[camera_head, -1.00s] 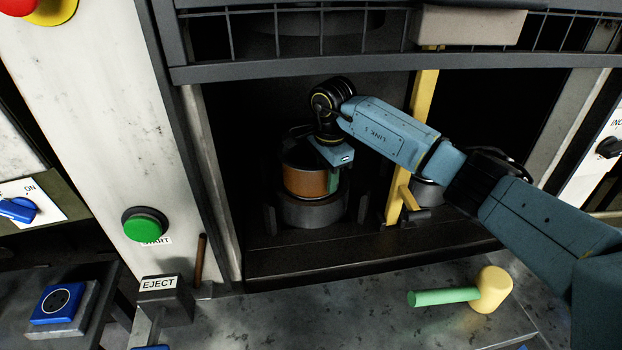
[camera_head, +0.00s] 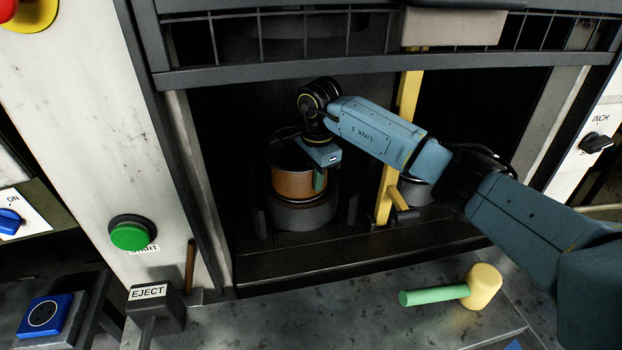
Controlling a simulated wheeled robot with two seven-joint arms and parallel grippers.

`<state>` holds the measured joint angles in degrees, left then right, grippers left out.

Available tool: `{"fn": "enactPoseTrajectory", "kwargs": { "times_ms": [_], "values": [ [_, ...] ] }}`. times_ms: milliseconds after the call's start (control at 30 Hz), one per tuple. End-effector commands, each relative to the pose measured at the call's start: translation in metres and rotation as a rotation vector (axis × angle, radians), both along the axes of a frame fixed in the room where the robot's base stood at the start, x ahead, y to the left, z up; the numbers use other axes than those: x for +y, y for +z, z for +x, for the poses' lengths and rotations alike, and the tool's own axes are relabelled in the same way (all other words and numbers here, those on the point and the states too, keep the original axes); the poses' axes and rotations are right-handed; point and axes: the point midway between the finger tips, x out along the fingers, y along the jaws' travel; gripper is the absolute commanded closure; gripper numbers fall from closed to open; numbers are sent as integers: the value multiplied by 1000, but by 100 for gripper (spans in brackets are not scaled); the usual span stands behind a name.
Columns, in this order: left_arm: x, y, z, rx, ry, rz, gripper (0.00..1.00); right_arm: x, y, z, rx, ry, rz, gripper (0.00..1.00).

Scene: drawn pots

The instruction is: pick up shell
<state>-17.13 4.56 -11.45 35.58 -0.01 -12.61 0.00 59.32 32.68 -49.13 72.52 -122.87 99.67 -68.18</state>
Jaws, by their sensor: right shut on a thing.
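The shell (camera_head: 292,184) is a copper-coloured open pot with a dark inside. It stands upright on a round grey block (camera_head: 303,215) inside the dark press opening; I cannot tell whether it touches the block. My right arm reaches in from the right. My right gripper (camera_head: 320,176) points down at the shell's right side and is shut on its wall, with a green finger showing against the outside. The other finger is hidden. My left gripper is not in view.
A yellow upright post (camera_head: 397,150) stands right of the shell, with another grey round part (camera_head: 415,190) behind it. A barred guard (camera_head: 380,40) hangs above the opening. A mallet with a green handle (camera_head: 435,295) lies on the front ledge. A green button (camera_head: 130,234) is at left.

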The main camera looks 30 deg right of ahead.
Motion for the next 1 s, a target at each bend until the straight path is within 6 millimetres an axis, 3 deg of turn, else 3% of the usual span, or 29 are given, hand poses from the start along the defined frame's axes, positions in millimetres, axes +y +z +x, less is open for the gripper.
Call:
{"fn": "enactPoseTrajectory", "kwargs": {
  "times_ms": [267,1000],
  "values": [
    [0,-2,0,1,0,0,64,-1,36,-1,-6,0,0,100],
    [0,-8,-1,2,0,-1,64,-7,32,-119,-3,1,-1,100]
  ]
}}
